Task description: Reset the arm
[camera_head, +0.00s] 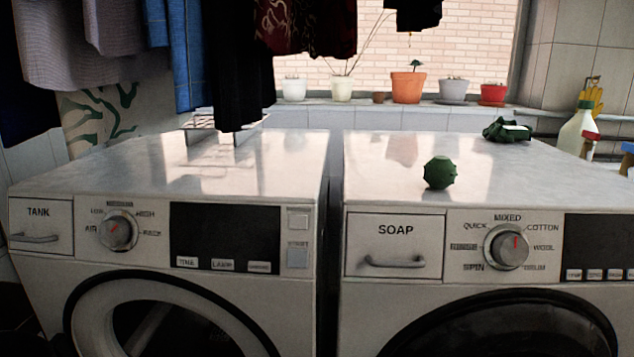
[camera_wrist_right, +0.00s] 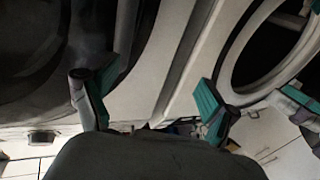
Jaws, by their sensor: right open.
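My right gripper (camera_wrist_right: 155,98) shows in the right wrist view. Its two green-padded fingers are spread wide apart, with nothing between them. It is in front of the machine fronts, whose round door rings fill the upper part of that view. Grey parts with green edges (camera_wrist_right: 298,98) show at the right edge of that view. They look like part of my left gripper, but they are cut off and its opening is unclear. Neither gripper shows in the head view.
Two white machines stand side by side: the left one (camera_head: 65,240) marked TANK, the right one (camera_head: 395,222) marked SOAP. A green spiky ball (camera_head: 440,172) and a dark green item (camera_head: 505,132) lie on the right one. Clothes (camera_head: 240,65) hang above the left one. A spray bottle (camera_head: 575,132) stands at right.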

